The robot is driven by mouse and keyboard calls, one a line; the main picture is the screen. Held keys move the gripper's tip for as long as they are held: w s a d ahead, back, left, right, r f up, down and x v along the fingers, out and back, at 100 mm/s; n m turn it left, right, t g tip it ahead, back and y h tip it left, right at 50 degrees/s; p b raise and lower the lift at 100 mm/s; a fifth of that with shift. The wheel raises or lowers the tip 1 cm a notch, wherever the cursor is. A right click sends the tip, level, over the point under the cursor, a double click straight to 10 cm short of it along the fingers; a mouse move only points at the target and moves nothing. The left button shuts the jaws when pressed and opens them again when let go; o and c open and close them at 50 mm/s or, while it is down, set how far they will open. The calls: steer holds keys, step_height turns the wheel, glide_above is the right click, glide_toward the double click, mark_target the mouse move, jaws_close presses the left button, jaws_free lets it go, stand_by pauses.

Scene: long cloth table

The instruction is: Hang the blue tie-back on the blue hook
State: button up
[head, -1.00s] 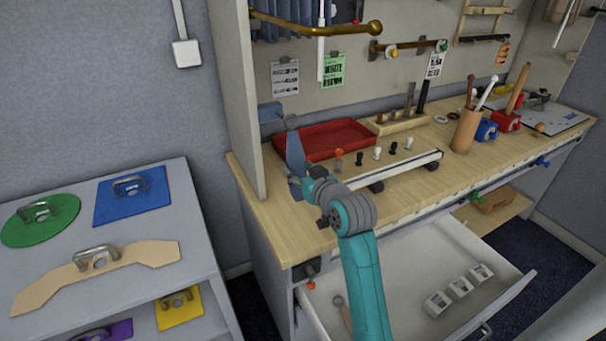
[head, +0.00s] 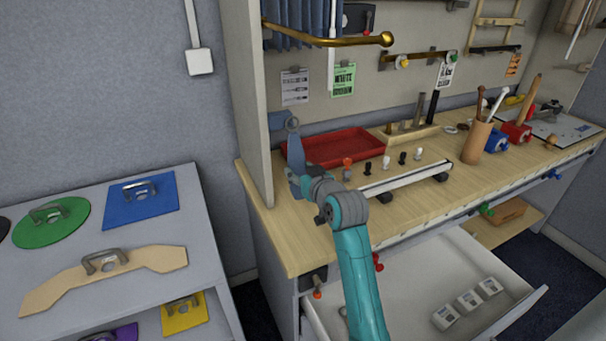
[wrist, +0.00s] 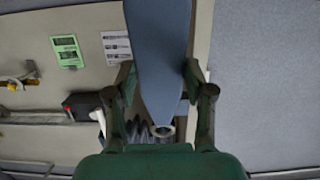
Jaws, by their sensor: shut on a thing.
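The blue tie-back (head: 296,158) is a flat blue-grey strip with a metal ring at its upper end, held upright by the left side panel of the bench. In the wrist view the tie-back (wrist: 158,60) runs between both fingers, ring near the palm. My gripper (head: 302,186) is shut on it, above the bench's left end. A blue piece (head: 277,121) on the side panel looks like the blue hook. It shows right beside the ring; I cannot tell if they touch. The tie-back may hide it in the wrist view.
A red tray (head: 335,147) and a white rail (head: 405,177) with several pegs lie close right of my gripper. A brass rod (head: 330,40) with a blue curtain hangs above. The drawer (head: 400,295) stands open below. A grey shelf (head: 60,225) is at left.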

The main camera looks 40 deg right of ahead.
steer(key=shift+w+d+f, duration=0.15)
steer(key=shift+w+f, duration=0.35)
steer(key=shift+w, duration=0.2)
steer(key=shift+w+f, duration=0.15)
steer(key=shift+f, duration=0.15)
steer(key=shift+d, duration=0.1)
steer(key=o, duration=1.2)
steer(key=shift+o, duration=0.2)
steer(key=v, duration=1.2)
steer(key=shift+f, duration=0.1)
